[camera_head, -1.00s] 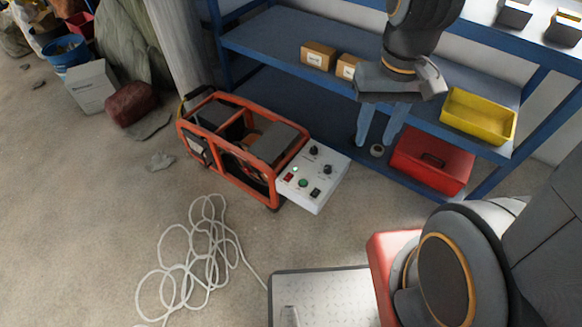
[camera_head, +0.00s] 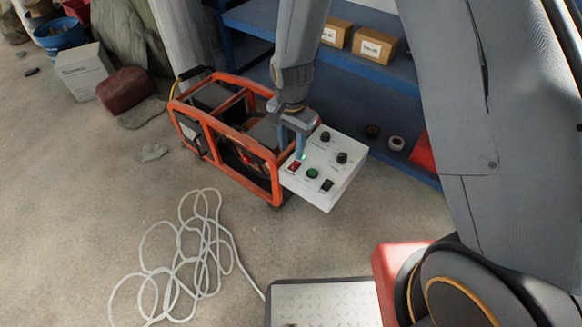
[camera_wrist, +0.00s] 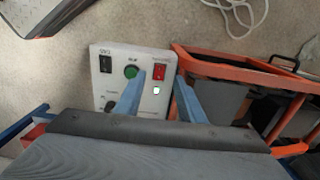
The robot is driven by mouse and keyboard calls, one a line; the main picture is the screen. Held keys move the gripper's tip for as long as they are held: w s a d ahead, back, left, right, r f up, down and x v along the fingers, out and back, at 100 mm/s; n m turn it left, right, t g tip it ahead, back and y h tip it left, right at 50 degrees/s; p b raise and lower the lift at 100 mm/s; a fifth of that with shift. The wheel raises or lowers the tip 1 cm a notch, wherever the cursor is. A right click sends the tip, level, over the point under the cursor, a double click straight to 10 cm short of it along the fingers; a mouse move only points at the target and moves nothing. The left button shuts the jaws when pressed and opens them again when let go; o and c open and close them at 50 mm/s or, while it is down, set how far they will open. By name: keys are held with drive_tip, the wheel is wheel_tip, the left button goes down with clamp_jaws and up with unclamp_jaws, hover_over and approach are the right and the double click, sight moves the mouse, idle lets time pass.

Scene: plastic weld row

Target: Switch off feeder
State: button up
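The machine (camera_head: 232,140) has an orange tube frame and stands on the floor, with a white control panel (camera_head: 335,178) at its right end. The panel carries a red switch (camera_head: 294,167), a green button (camera_head: 312,173), a black rocker switch (camera_head: 327,185) and dark knobs (camera_head: 342,157). A small lit lamp is by the red switch. The labels are too small to read surely. My gripper (camera_head: 292,145) is open and empty, pointing down over the panel's left edge. In the wrist view, the red switch (camera_wrist: 159,72) shows between its blue fingers (camera_wrist: 161,80); contact cannot be told.
A blue shelf (camera_head: 400,75) with cardboard boxes (camera_head: 374,46) stands behind the panel. A coiled white cable (camera_head: 190,255) lies on the floor in front. A cardboard carton (camera_head: 84,70) and a dark red bundle (camera_head: 125,88) are at the left.

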sight(291, 169)
wheel_tip(291, 169, down, 8)
drive_tip(key=shift+b, duration=0.65)
